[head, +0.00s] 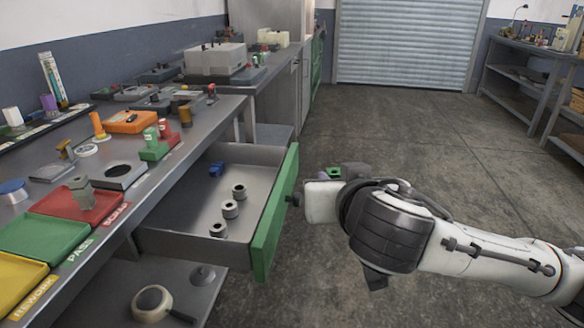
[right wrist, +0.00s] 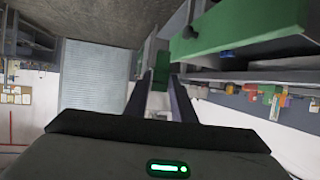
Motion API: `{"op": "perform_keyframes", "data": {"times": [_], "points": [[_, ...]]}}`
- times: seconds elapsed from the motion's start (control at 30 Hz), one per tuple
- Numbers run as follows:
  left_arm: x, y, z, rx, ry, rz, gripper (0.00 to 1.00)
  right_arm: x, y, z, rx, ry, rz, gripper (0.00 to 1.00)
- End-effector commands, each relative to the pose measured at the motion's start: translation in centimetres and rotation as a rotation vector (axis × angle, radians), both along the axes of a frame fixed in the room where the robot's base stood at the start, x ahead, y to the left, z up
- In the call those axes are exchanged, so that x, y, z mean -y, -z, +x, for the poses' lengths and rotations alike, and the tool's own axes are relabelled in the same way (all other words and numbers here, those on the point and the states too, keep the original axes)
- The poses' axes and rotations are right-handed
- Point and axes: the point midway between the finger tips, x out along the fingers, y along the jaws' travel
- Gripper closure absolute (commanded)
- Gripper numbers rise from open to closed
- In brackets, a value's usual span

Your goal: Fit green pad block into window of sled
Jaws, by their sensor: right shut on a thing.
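My right gripper (right wrist: 161,90) is shut on a dark green block (right wrist: 161,72), which sits between its two fingertips in the right wrist view. It appears to be the green pad block. In the head view my right arm reaches in from the right, just right of the open drawer front, and its wrist hides the fingertips. A small green patch (head: 335,172) shows beyond the wrist; I cannot tell what it is. I cannot make out a sled with a window for certain. My left gripper is not in view.
An open drawer (head: 180,238) with a green front (head: 276,222) and dark knob (head: 295,199) holds several small parts. The bench has yellow, green and red trays (head: 50,203), a grey plate with a round hole (head: 135,178) and a green stand (head: 153,153). Floor on the right is clear.

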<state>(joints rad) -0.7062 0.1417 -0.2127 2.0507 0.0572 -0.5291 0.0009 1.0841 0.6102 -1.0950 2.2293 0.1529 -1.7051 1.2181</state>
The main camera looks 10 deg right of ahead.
Motion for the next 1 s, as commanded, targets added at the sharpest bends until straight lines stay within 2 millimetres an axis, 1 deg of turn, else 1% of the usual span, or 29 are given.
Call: {"op": "perform_keyframes", "data": {"times": [0.03, 0.2, 0.3, 0.5, 0.53, 0.6, 0.73, 1.0], "points": [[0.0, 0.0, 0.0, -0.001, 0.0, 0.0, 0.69, 1.1, 0.0, -0.8, 0.0, -0.009, -0.001, 1.0], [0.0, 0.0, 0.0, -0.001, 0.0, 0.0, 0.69, 3.5, -0.1, -3.0, -0.002, -0.04, 0.0, 1.0], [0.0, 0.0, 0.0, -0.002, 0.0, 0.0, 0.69, 4.6, -0.3, -4.0, 0.0, -0.055, -0.001, 1.0], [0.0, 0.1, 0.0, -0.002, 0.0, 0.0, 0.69, 6.3, -0.4, -5.4, 0.0, -0.077, -0.001, 1.0], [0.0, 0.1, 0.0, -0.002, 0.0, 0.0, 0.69, 6.3, -0.4, -5.6, 0.001, -0.082, -0.002, 1.0], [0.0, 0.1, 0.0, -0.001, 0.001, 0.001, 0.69, 5.6, -0.5, -5.5, 0.003, -0.094, 0.004, 1.0], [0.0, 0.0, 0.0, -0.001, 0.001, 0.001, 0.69, 5.3, -0.7, -5.4, 0.008, -0.1, 0.002, 1.0], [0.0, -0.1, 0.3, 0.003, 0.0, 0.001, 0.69, 5.6, -0.6, -5.4, 0.005, -0.09, 0.004, 1.0]]}}
